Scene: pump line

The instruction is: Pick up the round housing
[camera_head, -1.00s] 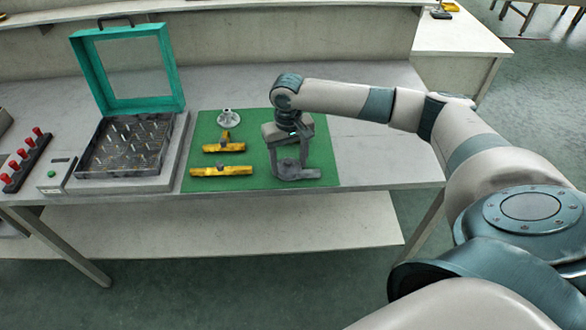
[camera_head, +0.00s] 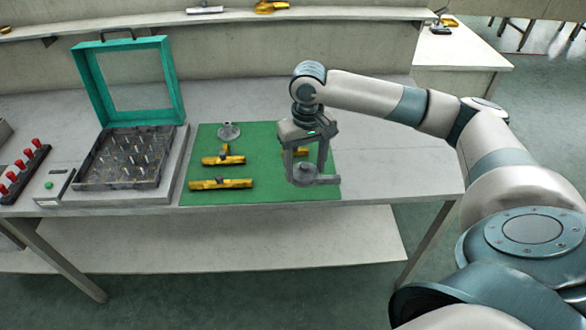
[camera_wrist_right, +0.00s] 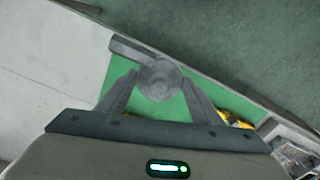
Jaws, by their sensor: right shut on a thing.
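The round housing (camera_head: 302,177) is a grey, cup-like part with a short side pipe that points right in the head view. My right gripper (camera_head: 307,164) points down and is shut on it, with one finger on either side. The housing seems to hang a little above the green mat's right part, though the height is hard to judge. In the right wrist view the round housing (camera_wrist_right: 160,76) sits between the fingertips of my right gripper (camera_wrist_right: 158,94), its pipe pointing to the upper left. My left gripper is not in view.
On the green mat (camera_head: 262,187) lie two yellow valve-like parts (camera_head: 221,184) and a grey flanged part (camera_head: 229,131). Another yellow piece (camera_head: 301,151) shows behind my gripper. A pin fixture with an open teal lid (camera_head: 174,85) and a red-knobbed rack (camera_head: 24,175) stand left.

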